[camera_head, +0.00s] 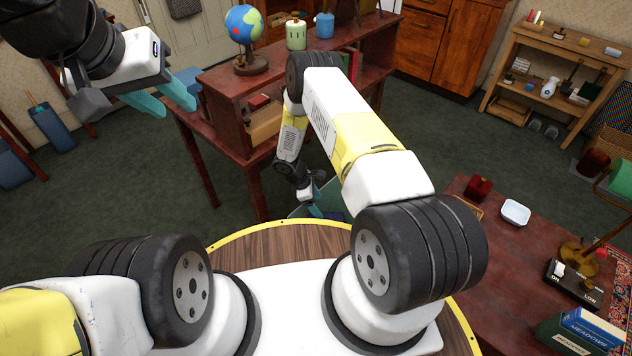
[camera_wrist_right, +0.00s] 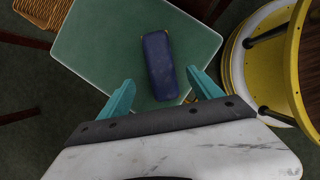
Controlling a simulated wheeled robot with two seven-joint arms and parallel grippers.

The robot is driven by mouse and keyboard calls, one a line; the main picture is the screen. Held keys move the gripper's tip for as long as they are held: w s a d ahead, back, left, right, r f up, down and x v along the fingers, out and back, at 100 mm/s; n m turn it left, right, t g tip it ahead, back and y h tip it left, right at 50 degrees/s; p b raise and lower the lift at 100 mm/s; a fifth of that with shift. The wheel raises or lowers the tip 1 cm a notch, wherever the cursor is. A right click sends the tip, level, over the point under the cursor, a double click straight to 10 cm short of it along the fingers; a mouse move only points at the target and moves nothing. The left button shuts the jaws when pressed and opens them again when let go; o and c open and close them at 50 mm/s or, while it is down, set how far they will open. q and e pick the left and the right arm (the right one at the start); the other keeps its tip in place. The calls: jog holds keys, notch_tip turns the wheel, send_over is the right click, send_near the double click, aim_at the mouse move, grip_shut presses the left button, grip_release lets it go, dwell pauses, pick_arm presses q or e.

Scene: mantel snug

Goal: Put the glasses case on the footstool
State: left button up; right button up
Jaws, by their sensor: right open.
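The glasses case (camera_wrist_right: 160,65) is a dark blue, rounded oblong lying flat on a green square top (camera_wrist_right: 95,55), which looks like the footstool. In the head view only a green edge of that top (camera_head: 297,212) shows beside my right gripper (camera_head: 315,202), mostly hidden behind my arm and base. In the right wrist view my right gripper (camera_wrist_right: 160,98) is open, its teal fingers apart on either side of the case's near end, with nothing held. My left gripper (camera_head: 165,100) is open and empty, raised at the upper left.
A reddish wooden desk (camera_head: 225,90) with a globe (camera_head: 246,35) and canisters stands behind my right arm. A low red table (camera_head: 490,255) with a white dish (camera_head: 515,212), a lamp and books is at the right. Green carpet (camera_head: 430,110) lies open between them.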

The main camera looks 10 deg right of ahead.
notch_tip(320, 180, up, 38)
jog(key=w+d+r+m+t+y, duration=0.1)
jog(key=w+d+m+t+y, duration=0.1)
jog(key=m, duration=0.6)
jog(key=s+d+r+m+t+y, duration=0.2)
jog(key=s+r+m, duration=0.2)
jog(key=s+r, duration=0.8)
jog(key=s+a+r+m+t+y, duration=0.2)
jog(key=s+r+m, duration=0.2)
jog(key=s+r, duration=0.6)
jog(key=s, duration=0.4)
jog(key=shift+t+y, duration=0.4)
jog(key=shift+s+a, duration=0.1)
